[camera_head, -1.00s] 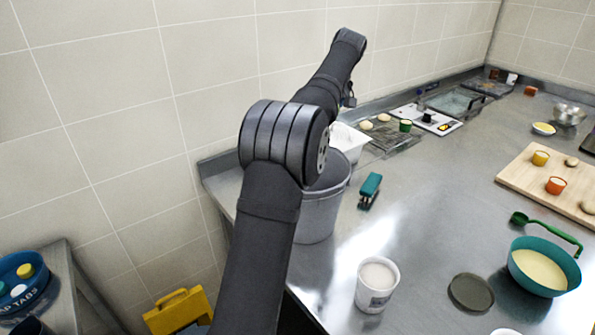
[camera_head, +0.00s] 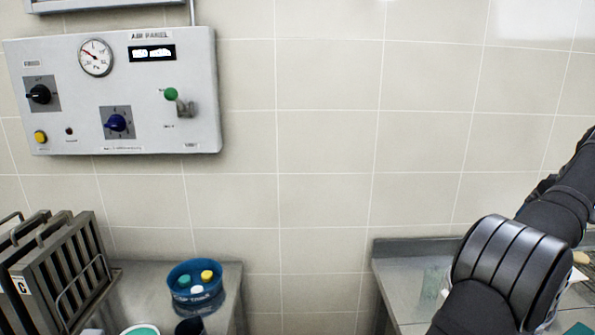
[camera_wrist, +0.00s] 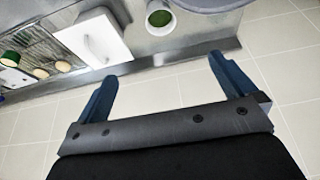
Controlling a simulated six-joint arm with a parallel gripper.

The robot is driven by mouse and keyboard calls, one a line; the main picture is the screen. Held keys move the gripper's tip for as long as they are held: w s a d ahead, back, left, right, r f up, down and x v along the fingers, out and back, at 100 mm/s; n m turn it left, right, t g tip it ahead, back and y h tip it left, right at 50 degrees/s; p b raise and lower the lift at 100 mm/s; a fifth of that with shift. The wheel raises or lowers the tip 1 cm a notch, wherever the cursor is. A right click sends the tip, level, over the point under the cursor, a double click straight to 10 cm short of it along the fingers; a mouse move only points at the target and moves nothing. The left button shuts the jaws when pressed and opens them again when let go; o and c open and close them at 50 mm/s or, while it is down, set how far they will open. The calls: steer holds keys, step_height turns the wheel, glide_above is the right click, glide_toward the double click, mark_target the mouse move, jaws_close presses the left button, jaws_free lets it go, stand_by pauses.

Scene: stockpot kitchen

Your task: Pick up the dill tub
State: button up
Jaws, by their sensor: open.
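A pale round tub with green contents (camera_wrist: 159,18), which looks like the dill tub, stands on the metal counter at the top of the wrist view. I cannot read a label on it. My gripper (camera_wrist: 163,68) is open and empty, its two blue fingers apart, with the tub beyond the fingertips and not touched. In the head view my gripper is out of frame and only my arm shows at the right. A pale, greenish see-through container (camera_head: 432,283) stands on the counter there; I cannot tell whether it is the same tub.
In the wrist view a white container (camera_wrist: 92,38) is left of the tub, and a grey bucket (camera_wrist: 205,4) is cut off at the top right. The head view shows a wall panel (camera_head: 110,90), a blue bowl with coloured caps (camera_head: 195,289) and a dark rack (camera_head: 55,270).

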stand_by(0.3)
steer(key=shift+w+d+f+m+g, duration=0.1)
steer(key=shift+w+f+m+g, duration=0.35)
steer(key=shift+w+f, duration=3)
steer(key=shift+w+a+f+m+g, duration=0.1)
steer(key=shift+w+f+m+g, duration=0.45)
steer(key=shift+f, duration=5.4)
steer(key=shift+w+d+f+m+g, duration=0.1)
steer(key=shift+w+f+g, duration=0.5)
steer(key=shift+w+f, duration=3.1)
steer(key=shift+s+f, duration=0.95)
steer(key=shift+s, duration=0.1)
steer(key=c, duration=1)
